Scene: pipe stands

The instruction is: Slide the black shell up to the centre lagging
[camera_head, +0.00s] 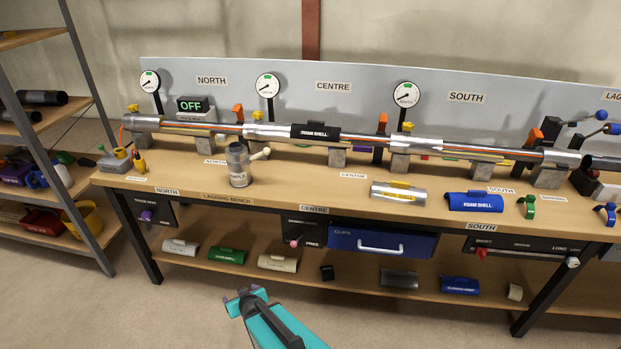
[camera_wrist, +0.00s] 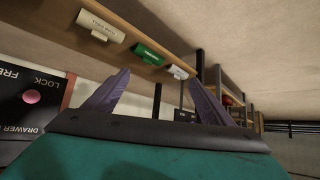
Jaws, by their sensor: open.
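The black shell (camera_head: 316,132), labelled FOAM SHELL, sits on the pipe (camera_head: 360,139) in the centre section, below the CENTRE sign (camera_head: 333,87). Silver lagging (camera_head: 268,130) covers the pipe to its left; a visible stretch of pipe seems to lie between them, though I cannot tell the exact gap. More silver lagging (camera_head: 425,142) lies to the right. My gripper (camera_head: 246,298) is low in front of the bench, well away from the shell. In the wrist view its two fingers (camera_wrist: 165,98) are spread with nothing between them.
On the bench top stand a grey canister (camera_head: 238,165), a silver shell (camera_head: 398,192) and a blue foam shell (camera_head: 475,202). The lower shelf (camera_head: 345,282) holds several shells. A blue drawer (camera_head: 382,242) hangs under the bench. Gauges rise behind the pipe. A shelf rack stands at left.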

